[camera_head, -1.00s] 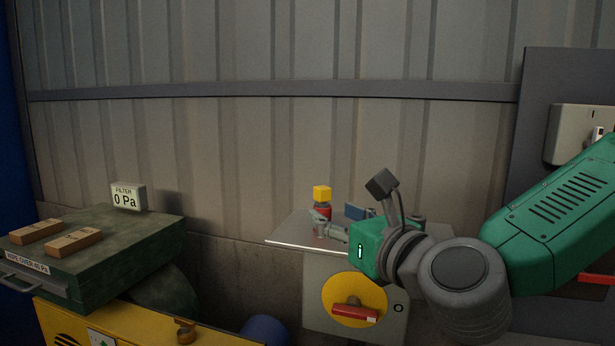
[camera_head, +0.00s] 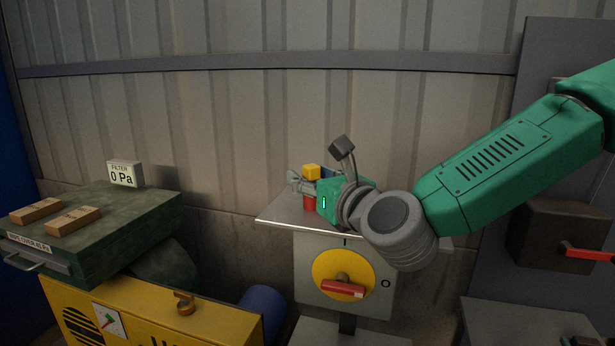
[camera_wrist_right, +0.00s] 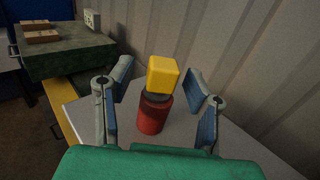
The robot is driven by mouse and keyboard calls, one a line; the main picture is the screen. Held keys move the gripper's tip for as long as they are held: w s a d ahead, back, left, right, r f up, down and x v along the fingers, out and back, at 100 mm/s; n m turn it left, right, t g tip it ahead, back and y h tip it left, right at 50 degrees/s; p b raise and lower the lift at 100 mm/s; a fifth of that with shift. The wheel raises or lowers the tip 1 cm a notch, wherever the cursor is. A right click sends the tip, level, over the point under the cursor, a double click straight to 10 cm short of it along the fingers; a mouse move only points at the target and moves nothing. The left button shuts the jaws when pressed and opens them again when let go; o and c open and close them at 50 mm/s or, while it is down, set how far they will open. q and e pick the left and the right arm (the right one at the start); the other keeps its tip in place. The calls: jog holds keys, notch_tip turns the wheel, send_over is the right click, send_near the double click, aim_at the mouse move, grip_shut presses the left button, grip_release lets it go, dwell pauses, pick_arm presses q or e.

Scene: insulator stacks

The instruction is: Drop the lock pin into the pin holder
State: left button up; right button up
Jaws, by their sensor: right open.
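A yellow block (camera_head: 311,171) sits on top of a red cylinder (camera_head: 309,202) on a grey shelf. In the right wrist view the yellow block (camera_wrist_right: 163,76) and red cylinder (camera_wrist_right: 153,114) stand upright, with a dark collar between them. I cannot tell for sure which part is the lock pin and which the pin holder. My right gripper (camera_head: 302,182) is open, and in the right wrist view its blue-padded fingers (camera_wrist_right: 158,92) stand apart on either side of the block and cylinder, with visible gaps. My left gripper is out of view.
The grey shelf (camera_head: 275,218) sits above a yellow rotary switch with a red handle (camera_head: 342,289). At left are a green filter box (camera_head: 130,215) with two wooden blocks and a yellow cabinet (camera_head: 215,325) with a brass fitting (camera_head: 184,303). The corrugated wall is close behind.

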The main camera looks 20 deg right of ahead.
jog(key=shift+d, duration=0.5)
jog(key=c, duration=0.6)
jog(key=shift+d, duration=0.15)
grip_shut()
jog(key=shift+a, duration=0.8)
